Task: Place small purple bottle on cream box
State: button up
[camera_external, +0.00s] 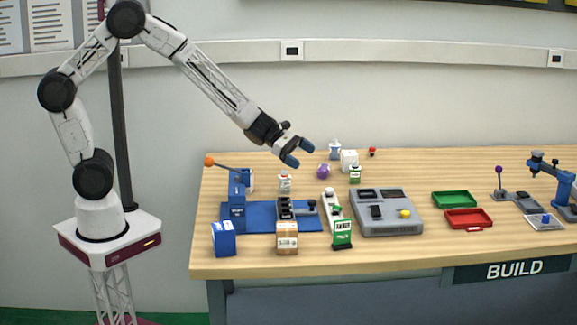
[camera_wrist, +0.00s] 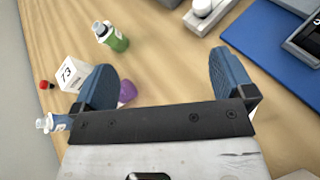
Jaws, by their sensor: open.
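The small purple bottle (camera_external: 323,171) stands on the wooden table, towards its back. In the wrist view the purple bottle (camera_wrist: 127,92) is partly hidden behind the left finger. An off-white box (camera_external: 349,160), which looks like the cream box, stands just behind and right of it; in the wrist view this box (camera_wrist: 74,73) shows a printed 13. My gripper (camera_external: 299,153) is above the table, left of the purple bottle.
A green-labelled bottle (camera_external: 355,174) and a blue-white bottle (camera_external: 335,149) stand close to the off-white box. A small red item (camera_external: 372,152) lies behind. A tan box (camera_external: 287,238) and blue box (camera_external: 223,239) stand at the front. A grey console (camera_external: 386,224) is to the right.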

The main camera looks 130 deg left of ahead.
jog(key=w+d+r+m+g+h, duration=0.15)
jog(key=d+r+m, duration=0.3)
jog(key=d, duration=0.55)
jog(key=w+d+r+m+h, duration=0.1)
jog(key=d+r+m+h, duration=0.3)
jog(key=d, duration=0.5)
jog(key=w+d+r+m+g+h, duration=0.1)
jog(key=w+d+r+m+h, duration=0.15)
jog(key=d+m, duration=0.55)
jog(key=s+d+r+m+g, duration=0.2)
jog(key=s+d+m, duration=0.15)
jog(key=d, duration=0.55)
jog(key=s+d+r+m+g, duration=0.25)
jog(key=s+d, duration=0.25)
jog(key=d, duration=0.4)
jog(key=s+d+r+m+g+y, duration=0.1)
jog(key=s+d+m+y, duration=0.1)
jog(key=s+d+m, duration=0.2)
jog(key=s+d+r+m+g+y, duration=0.1)
jog(key=s+d+m, duration=0.4)
jog(key=s+m, duration=0.5)
jog(key=s+g+y, duration=0.1)
jog(key=s, duration=0.3)
jog(key=shift+s+d+y, duration=0.3)
jog(key=shift+c, duration=0.3)
